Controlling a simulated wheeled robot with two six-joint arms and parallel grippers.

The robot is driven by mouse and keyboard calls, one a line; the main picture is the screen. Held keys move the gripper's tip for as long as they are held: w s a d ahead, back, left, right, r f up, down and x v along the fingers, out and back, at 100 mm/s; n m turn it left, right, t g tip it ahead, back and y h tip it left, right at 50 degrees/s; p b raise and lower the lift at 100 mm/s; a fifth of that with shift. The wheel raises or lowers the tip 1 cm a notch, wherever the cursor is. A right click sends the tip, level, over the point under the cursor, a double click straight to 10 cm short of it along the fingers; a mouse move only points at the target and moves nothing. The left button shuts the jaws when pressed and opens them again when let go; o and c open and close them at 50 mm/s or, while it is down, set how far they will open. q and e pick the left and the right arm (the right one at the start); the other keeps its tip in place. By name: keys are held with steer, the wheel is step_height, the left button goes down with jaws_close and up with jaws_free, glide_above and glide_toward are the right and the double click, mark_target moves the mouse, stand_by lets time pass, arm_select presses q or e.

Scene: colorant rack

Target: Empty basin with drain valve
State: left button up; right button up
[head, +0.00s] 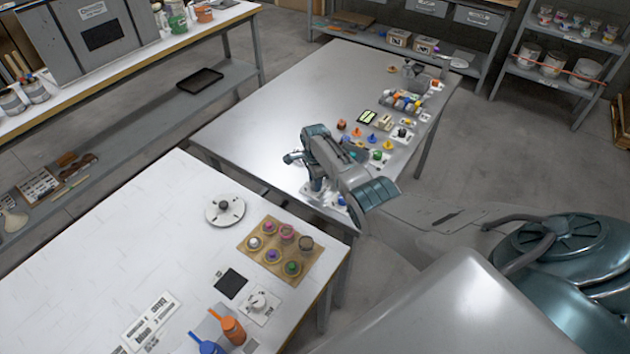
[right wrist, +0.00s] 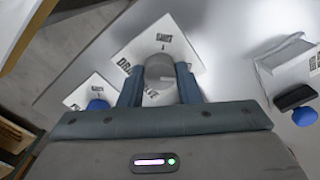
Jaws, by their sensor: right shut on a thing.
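A grey knob (right wrist: 159,72) stands on a white plate (right wrist: 186,47) in the right wrist view. The plate's print reads "SHUT" and, partly covered, what looks like "DRAIN VALVE". My right gripper (right wrist: 158,88) has its two fingers shut on the knob, one on each side. In the head view my right gripper (head: 316,184) reaches down at the near corner of the far grey table (head: 270,110), and its body hides the knob. I cannot pick out a basin for certain. My left gripper is in neither view.
A blue knob (right wrist: 97,104) on another white plate sits close left of my fingers in the wrist view. A white box (right wrist: 287,65) and a black piece (right wrist: 295,97) lie to the right. The near white table (head: 110,240) holds a wooden tray (head: 250,245) of small pots.

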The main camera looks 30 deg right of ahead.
steer(key=shift+w+r, duration=0.1)
steer(key=o, duration=1)
steer(key=shift+c, duration=0.2)
step_height(320, 180, up, 11)
steer(key=b, duration=0.1)
